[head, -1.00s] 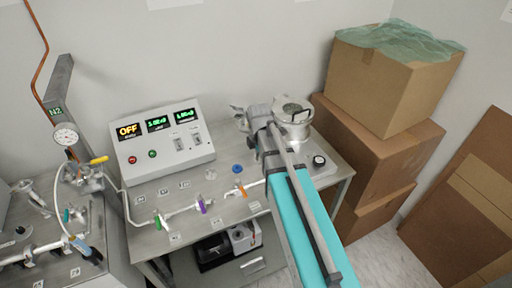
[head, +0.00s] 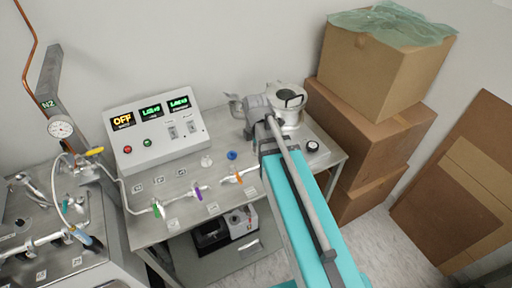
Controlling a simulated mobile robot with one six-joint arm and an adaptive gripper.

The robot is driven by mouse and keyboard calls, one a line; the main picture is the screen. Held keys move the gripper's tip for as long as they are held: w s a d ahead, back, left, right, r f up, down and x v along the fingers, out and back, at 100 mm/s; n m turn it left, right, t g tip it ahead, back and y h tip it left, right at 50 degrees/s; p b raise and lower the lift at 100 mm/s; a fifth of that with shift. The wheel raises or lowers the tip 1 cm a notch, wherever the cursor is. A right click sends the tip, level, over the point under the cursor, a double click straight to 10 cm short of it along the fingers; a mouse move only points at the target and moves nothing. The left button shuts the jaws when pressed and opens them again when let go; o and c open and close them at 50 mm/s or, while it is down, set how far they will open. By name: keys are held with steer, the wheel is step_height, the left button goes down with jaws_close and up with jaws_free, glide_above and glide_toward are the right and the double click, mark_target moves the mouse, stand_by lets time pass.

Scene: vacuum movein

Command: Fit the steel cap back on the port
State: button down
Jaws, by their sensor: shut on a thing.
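My gripper (head: 238,107) is at the far end of my arm, above the back of the steel bench beside the console. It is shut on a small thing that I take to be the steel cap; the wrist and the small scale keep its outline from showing. A round steel vessel (head: 291,117) with a dark ring on its top stands just right of my wrist. I cannot make out the open port. My arm covers part of the bench and the vessel's left side.
The grey console (head: 155,136) reads OFF on one display. Green, purple and orange valves line a pipe at the bench front, near a blue knob (head: 232,155) and a white fitting (head: 207,161). Stacked cardboard boxes (head: 365,120) stand right of the bench (head: 185,222). A dark gauge (head: 312,146) sits near its right edge.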

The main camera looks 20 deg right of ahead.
steer(key=shift+f+b, duration=1.1)
steer(key=shift+f, duration=0.05)
steer(key=shift+r, duration=0.1)
steer(key=shift+w, duration=0.15)
